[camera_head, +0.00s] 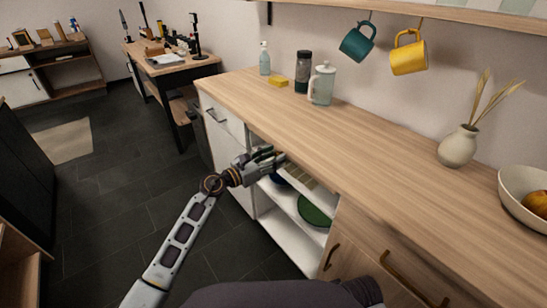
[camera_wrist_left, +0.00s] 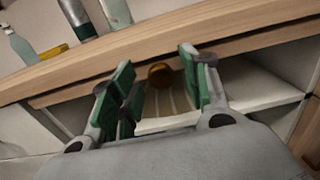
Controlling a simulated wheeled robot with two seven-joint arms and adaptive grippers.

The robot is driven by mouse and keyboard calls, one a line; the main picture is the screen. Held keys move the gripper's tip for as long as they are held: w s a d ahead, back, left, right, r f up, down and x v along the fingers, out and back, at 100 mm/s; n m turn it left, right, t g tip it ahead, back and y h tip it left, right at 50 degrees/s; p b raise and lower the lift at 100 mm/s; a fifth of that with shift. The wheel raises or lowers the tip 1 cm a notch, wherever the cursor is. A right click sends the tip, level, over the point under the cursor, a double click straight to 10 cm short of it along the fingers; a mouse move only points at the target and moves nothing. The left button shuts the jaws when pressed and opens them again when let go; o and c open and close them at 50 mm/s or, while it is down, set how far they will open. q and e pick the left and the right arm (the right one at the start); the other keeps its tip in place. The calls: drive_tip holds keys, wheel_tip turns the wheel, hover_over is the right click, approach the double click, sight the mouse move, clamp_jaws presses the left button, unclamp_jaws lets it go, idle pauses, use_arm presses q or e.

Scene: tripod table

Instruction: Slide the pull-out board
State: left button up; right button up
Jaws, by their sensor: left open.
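The pull-out board (camera_wrist_left: 244,46) appears as a thin wooden strip just under the countertop edge in the left wrist view. A round brown knob (camera_wrist_left: 160,75) is at its front. My left gripper (camera_wrist_left: 155,78) is open, its green-padded fingers on either side of the knob with gaps visible. Whether a finger touches the board, I cannot tell. In the head view, my left gripper (camera_head: 277,156) is at the counter's front edge, above the open shelves, and hides the knob. My right gripper is not in view.
The wooden countertop (camera_head: 365,145) holds a soap bottle (camera_head: 264,58), a yellow sponge (camera_head: 278,81), a dark jar (camera_head: 302,72), a pale pitcher (camera_head: 322,84), a vase (camera_head: 458,146) and a bowl (camera_head: 510,200). A green dish (camera_head: 315,210) sits on the shelf below. The floor in front is clear.

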use_arm(q)
drive_tip(key=v, duration=1.1)
drive_tip(key=shift+s+a, duration=0.2)
drive_tip(key=shift+a, duration=0.1)
drive_tip(key=shift+n, duration=0.3)
